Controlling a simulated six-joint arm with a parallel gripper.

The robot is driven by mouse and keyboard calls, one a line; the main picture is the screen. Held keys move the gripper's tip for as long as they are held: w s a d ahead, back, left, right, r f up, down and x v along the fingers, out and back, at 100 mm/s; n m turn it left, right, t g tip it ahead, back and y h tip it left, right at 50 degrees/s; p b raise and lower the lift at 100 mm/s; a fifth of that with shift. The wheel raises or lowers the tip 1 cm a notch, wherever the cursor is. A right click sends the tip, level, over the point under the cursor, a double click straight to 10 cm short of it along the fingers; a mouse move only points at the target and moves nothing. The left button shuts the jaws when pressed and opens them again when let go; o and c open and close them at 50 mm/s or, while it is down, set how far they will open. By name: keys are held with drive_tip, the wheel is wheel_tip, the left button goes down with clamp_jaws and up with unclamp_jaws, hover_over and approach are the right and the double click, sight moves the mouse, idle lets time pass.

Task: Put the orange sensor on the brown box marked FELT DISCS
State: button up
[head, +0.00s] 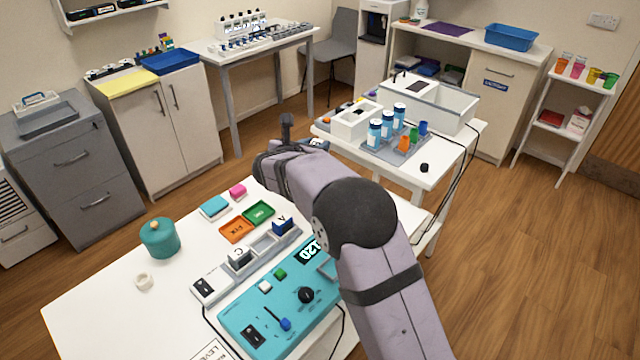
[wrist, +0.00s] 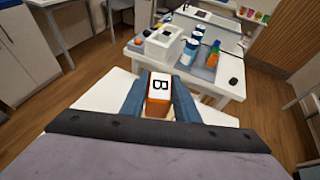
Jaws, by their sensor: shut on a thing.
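My gripper (wrist: 160,82) is shut on the orange sensor (wrist: 158,93) in the wrist view. The sensor has a pale face with a black letter B and orange sides, and sits between the two blue-grey fingers. I cannot make out a brown box marked FELT DISCS in either view.
A grey rack (head: 263,246) on the near white table holds blocks marked C (head: 240,257) and A (head: 282,225). A teal device (head: 282,308) and teal pot (head: 160,238) stand nearby.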

drive_tip(key=shift+w+a+f, duration=0.15)
drive_tip(key=shift+a, duration=0.25)
drive_tip(key=shift+f+p, duration=0.65)
drive_tip(key=shift+f, duration=4.3)
drive_tip(key=shift+f+b, duration=0.25)
drive_tip(key=shift+b, duration=0.05)
drive_tip(key=o, duration=1.1)
drive_tip(key=shift+r, duration=0.2)
drive_tip(key=shift+r+p, duration=0.1)
drive_tip(key=shift+p, duration=0.2)
drive_tip(key=b+v, duration=0.2)
drive_tip(key=v, duration=1)
drive_tip(key=shift+b, duration=0.35)
